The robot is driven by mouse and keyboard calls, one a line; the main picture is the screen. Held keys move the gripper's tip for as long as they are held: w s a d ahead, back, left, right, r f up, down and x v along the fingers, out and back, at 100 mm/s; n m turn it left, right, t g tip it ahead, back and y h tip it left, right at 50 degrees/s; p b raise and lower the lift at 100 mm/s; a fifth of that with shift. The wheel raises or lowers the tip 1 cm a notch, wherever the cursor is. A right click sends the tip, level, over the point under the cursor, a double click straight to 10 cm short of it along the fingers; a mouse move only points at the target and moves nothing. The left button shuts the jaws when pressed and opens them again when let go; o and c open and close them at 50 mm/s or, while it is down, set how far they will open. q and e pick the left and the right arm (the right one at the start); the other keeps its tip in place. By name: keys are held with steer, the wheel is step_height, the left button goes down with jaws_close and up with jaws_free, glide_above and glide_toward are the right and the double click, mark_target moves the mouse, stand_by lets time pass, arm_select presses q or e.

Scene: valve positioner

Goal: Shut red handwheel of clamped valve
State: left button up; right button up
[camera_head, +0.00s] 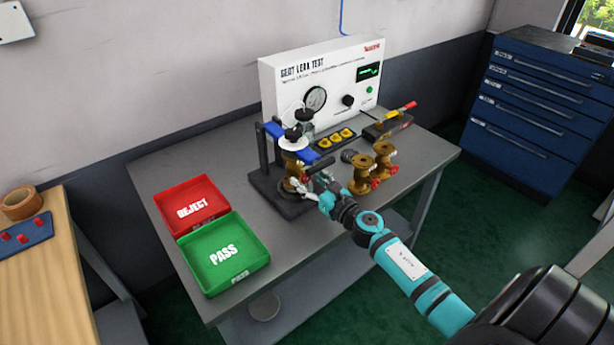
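The clamped valve (290,168) is a brass body standing upright in the dark test fixture (262,178), under a blue clamp part. My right arm comes in from the right, and my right gripper (312,181) is at the lower right side of this valve. The gripper covers the side where a handwheel could be, so I cannot make out the clamped valve's red handwheel or whether the fingers touch it. The fingers are too small and overlapped to tell open from shut. My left gripper is not in view.
Two loose brass valves with red handwheels (367,174) stand right of the gripper, close to my forearm. The seat leak test panel (325,82) stands behind. A red reject tray (170,212) and green pass tray (262,262) lie left. The front right tabletop is clear.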

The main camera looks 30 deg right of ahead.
steer(key=shift+w, duration=0.3)
jaws_close()
